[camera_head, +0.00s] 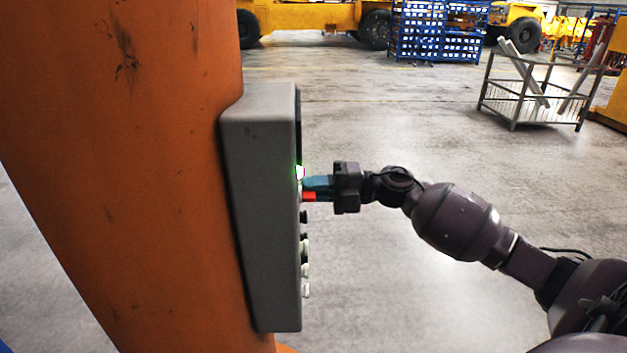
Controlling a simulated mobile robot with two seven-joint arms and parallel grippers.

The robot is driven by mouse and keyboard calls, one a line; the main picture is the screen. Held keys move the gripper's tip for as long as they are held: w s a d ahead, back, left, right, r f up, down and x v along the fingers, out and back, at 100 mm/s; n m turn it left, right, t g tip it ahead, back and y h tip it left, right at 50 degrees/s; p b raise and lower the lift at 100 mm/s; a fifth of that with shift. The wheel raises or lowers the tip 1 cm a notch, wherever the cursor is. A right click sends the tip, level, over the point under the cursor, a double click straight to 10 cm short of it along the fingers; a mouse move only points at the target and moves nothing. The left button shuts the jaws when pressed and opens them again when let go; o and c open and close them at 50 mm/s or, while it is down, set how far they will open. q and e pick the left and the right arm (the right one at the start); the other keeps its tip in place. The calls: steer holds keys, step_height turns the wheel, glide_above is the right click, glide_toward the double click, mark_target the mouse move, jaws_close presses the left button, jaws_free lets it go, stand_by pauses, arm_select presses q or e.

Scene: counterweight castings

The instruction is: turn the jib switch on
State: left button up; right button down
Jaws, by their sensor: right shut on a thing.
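A grey control box (262,210) is fixed to an orange column and shows side-on. Its front face points right and is seen almost edge-on, so the jib switch cannot be told apart there. A small green-lit part (299,172) glows on the front. A red part (309,197) sits just below it, at my right gripper's fingers. My right gripper (312,188) reaches in from the right with its teal fingers at the box front, shut on a small part there that they mostly hide. My left gripper is not in view.
The orange column (130,130) fills the left side. Several knobs (305,245) stick out of the box front below my fingers. A wire-mesh cart (535,95) and blue shelving (437,30) stand far back. The floor between is clear.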

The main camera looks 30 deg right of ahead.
stand_by(0.5)
steer(key=c, duration=1.2)
jaws_free()
steer(key=shift+d, duration=0.1)
steer(key=b+v, duration=0.2)
steer(key=v, duration=0.8)
steer(key=shift+s+d+b, duration=0.2)
steer(key=shift+d+b, duration=0.1)
steer(key=shift+w, duration=0.1)
